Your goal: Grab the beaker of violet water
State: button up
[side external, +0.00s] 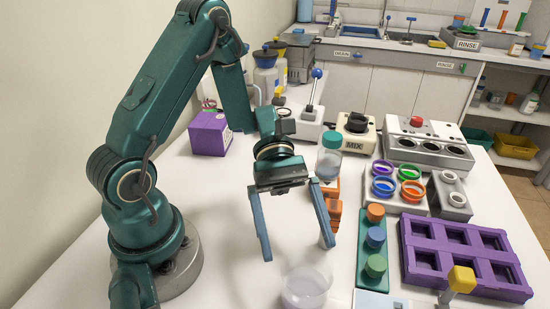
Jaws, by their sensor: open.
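The beaker of violet water (304,289) stands on the white table at the bottom middle. It is clear, with a pale violet liquid low inside. My gripper (299,254) points down with its two blue fingers spread wide and nothing between them. The fingertips are above and slightly behind the beaker's rim in the side view. The left fingertip is left of the beaker and the right fingertip is near its upper right. I cannot tell the exact height gap.
A teal-capped bottle (329,156) stands close behind the right finger, near orange parts (334,213). To the right are a green rack with colored caps (375,240) and a purple tray (411,264). A purple box (210,133) is at the back left.

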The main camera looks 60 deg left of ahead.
aim_at(314, 303)
jog(key=shift+x, duration=3.1)
jog(key=c, duration=1.5)
jog(key=shift+o, duration=0.2)
jog(key=shift+r, duration=0.1)
